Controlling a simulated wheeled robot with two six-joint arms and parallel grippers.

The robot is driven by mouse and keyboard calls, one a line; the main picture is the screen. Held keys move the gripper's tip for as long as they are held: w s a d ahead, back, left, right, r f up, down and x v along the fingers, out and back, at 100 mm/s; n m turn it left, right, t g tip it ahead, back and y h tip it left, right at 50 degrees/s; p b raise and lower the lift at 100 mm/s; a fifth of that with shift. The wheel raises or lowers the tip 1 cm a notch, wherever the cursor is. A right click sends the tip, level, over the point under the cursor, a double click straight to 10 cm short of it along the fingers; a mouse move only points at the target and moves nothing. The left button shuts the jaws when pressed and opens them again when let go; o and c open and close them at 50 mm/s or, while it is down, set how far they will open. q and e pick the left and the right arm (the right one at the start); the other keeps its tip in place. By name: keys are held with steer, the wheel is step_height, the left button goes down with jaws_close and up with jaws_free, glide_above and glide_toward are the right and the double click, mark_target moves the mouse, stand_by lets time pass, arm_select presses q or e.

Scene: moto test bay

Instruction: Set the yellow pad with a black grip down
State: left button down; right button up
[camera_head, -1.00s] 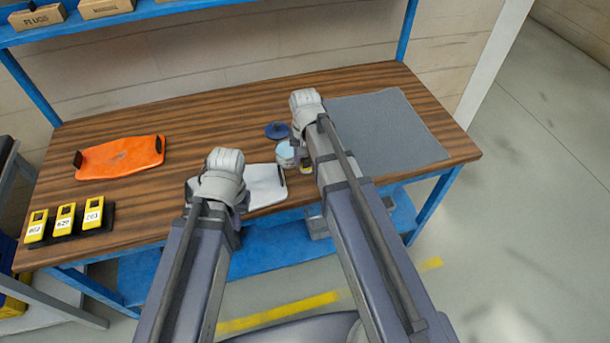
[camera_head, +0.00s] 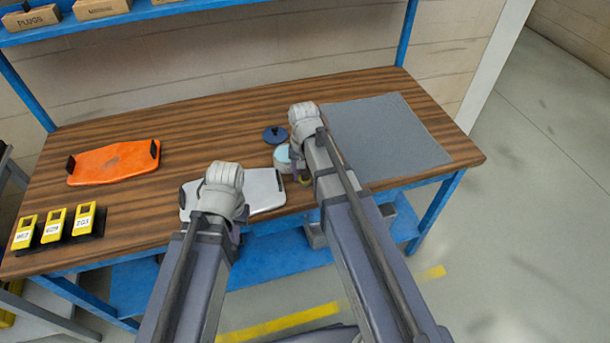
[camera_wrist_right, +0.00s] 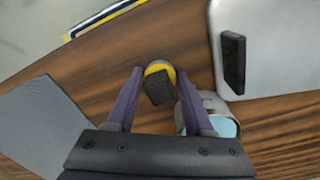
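The yellow pad with a black grip (camera_wrist_right: 158,84) shows in the right wrist view, over or on the wooden table near its front edge. A bit of its yellow shows below my right gripper in the head view (camera_head: 305,181). My right gripper (camera_wrist_right: 160,72) has one finger on each side of the pad, with a narrow gap at each side of the black grip, so it looks open around it. Whether the pad rests on the wood is hard to tell. My left gripper (camera_head: 222,185) is over the pale tray; its fingers are hidden.
A tin with pale blue content (camera_wrist_right: 222,125) stands close beside my right finger. The pale tray with black handles (camera_head: 264,188) lies left of it. A dark blue disc (camera_head: 275,135), a grey mat (camera_head: 385,135), an orange tray (camera_head: 115,162) and yellow testers (camera_head: 53,226) are also on the table.

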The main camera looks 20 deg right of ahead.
steer(key=o, duration=0.3)
steer(key=shift+o, duration=0.2)
step_height(320, 180, up, 12)
steer(key=p, duration=1.2)
steer(key=s+a+n+h, duration=0.1)
steer(key=s+a+n, duration=0.7)
steer(key=s, duration=0.6)
steer(key=shift+s+a+r+n, duration=0.2)
steer(key=shift+s+a+n, duration=0.2)
steer(key=shift+a, duration=0.8)
